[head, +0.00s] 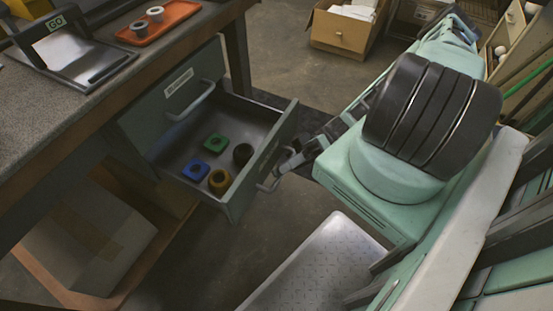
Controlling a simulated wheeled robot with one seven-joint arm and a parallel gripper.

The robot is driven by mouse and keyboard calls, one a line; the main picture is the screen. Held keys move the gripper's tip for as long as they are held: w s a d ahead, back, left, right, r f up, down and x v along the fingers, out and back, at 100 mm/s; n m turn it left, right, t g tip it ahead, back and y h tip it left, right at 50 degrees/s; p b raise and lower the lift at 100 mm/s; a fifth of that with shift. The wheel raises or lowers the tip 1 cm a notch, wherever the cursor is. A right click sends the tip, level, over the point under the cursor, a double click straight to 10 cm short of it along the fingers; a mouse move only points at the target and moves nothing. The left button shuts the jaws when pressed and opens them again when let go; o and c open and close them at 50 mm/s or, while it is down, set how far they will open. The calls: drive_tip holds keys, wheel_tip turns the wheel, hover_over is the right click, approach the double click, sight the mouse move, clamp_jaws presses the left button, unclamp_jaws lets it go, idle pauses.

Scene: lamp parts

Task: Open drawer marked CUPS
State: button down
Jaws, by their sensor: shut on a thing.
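An open drawer (292,132) sticks out from under the workbench, below a closed drawer (177,92). Its front faces away, so any label on it is hidden. The drawer handle (266,186) is on its outer face. My gripper (275,177) is at this handle and shut on it; the fingertips are small and partly hidden. The closed drawer has a pale label too small to read surely.
The workbench top (75,105) holds an orange tray (170,24) with two grey rings and a framed plate marked GO (62,45). A closed cardboard box (85,235) stands on the low shelf. An open carton (340,32) stands at the back. Floor beyond the drawer is clear.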

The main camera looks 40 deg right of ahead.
drive_tip(key=c, duration=1.5)
unclamp_jaws()
drive_tip(key=v, duration=1.7)
drive_tip(key=shift+d, duration=0.3)
